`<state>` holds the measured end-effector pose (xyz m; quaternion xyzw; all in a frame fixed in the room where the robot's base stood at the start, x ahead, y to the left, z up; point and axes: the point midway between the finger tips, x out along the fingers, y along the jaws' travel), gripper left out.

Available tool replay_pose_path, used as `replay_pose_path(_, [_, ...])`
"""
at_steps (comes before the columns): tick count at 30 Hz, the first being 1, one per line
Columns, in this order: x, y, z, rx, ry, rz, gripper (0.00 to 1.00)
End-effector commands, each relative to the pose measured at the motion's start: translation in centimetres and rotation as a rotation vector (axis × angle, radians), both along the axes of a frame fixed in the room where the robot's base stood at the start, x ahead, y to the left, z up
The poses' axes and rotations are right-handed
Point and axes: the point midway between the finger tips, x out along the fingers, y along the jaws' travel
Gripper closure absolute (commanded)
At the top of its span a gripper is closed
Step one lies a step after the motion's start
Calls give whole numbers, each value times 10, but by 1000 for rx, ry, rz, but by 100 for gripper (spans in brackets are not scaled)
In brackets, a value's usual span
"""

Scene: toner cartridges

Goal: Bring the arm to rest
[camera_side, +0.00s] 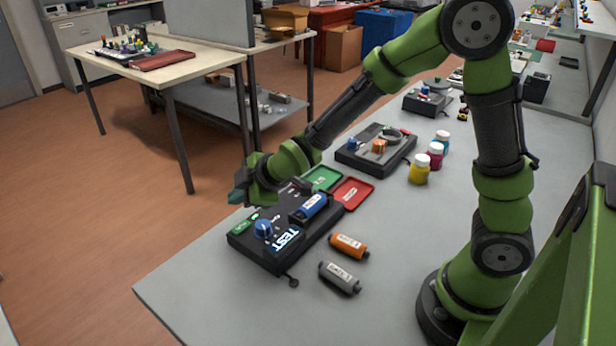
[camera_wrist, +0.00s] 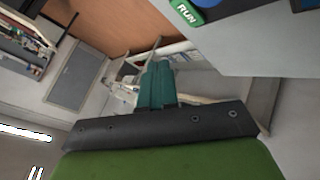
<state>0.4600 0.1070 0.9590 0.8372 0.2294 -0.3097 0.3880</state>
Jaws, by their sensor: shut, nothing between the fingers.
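My gripper (camera_side: 239,194) is raised above the far left edge of the black test station (camera_side: 270,255), apart from it. In the wrist view its teal fingers (camera_wrist: 158,85) are together with nothing between them. A blue cartridge (camera_side: 312,205) lies on the station. An orange cartridge (camera_side: 348,246) and a grey cartridge (camera_side: 340,278) lie on the table in front of it. The station has a blue knob (camera_side: 263,228), a lit TEST sign and a green RUN button (camera_side: 241,229); the button also shows in the wrist view (camera_wrist: 187,13).
A green tray (camera_side: 323,178) and a red tray (camera_side: 353,192) sit behind the station. Another black device (camera_side: 377,150) and several paint-like jars (camera_side: 419,168) stand farther back. The front of the grey table (camera_side: 230,305) is clear.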

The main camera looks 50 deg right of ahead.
Motion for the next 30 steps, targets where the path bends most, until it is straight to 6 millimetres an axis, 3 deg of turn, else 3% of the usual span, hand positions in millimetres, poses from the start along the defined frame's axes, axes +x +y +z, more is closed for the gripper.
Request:
replay_pose_path(5, [-6,0,-6,51,48,-52,100])
replay_pose_path(7, [-18,-1,-16,105,127,-115,100])
replay_pose_path(10, [-43,-5,-13,209,238,-242,100])
replay_pose_path(18, [-120,-32,45,508,432,-654,100])
replay_pose_path(24, [-185,-53,90,720,479,-924,100])
replay_pose_path(30, [-220,-67,119,839,416,-1007,100])
